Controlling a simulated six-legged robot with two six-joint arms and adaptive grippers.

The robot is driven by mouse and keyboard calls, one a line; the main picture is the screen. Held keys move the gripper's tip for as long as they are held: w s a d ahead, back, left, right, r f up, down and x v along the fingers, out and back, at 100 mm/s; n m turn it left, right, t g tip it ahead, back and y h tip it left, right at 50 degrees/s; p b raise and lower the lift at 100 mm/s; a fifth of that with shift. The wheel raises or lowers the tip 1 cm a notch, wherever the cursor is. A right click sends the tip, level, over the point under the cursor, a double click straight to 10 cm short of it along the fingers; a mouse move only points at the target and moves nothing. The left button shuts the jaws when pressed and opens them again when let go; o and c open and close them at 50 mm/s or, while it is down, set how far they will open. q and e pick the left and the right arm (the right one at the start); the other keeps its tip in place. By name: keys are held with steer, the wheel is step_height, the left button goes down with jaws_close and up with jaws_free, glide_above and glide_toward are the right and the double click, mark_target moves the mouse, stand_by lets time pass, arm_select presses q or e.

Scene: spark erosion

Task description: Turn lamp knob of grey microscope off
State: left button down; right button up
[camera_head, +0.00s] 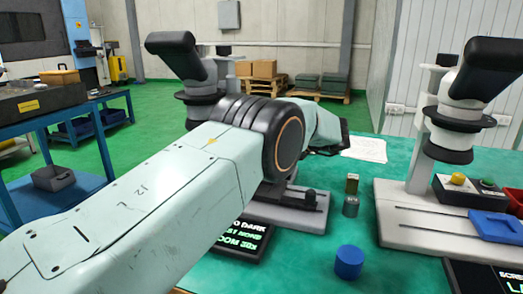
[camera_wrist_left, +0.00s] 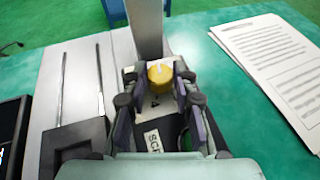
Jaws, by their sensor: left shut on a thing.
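A microscope with a dark eyepiece head (camera_head: 178,50) and pale grey base (camera_head: 300,213) stands behind my left arm in the head view. Its middle and its knob are hidden there by my arm. In the left wrist view, a yellow knob (camera_wrist_left: 160,71) with a pale pointer mark sits on a dark control box by the microscope's column (camera_wrist_left: 146,30). My left gripper (camera_wrist_left: 158,82) has a finger on each side of the knob and is shut on it. My right gripper is not in view.
A second microscope (camera_head: 467,95) stands at the right, with a yellow knob (camera_head: 458,179), green button and blue tray (camera_head: 494,226). A blue cylinder (camera_head: 349,262) and small metal blocks (camera_head: 351,205) stand between the microscopes. Printed paper (camera_wrist_left: 272,60) lies right of the column.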

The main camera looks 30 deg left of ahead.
arm_select(q)
steer(key=shift+r, duration=0.1)
stand_by(0.3)
steer(key=c, duration=1)
jaws_free()
steer(key=shift+c, duration=0.2)
steer(key=v, duration=1.2)
steer(key=shift+w, duration=0.1)
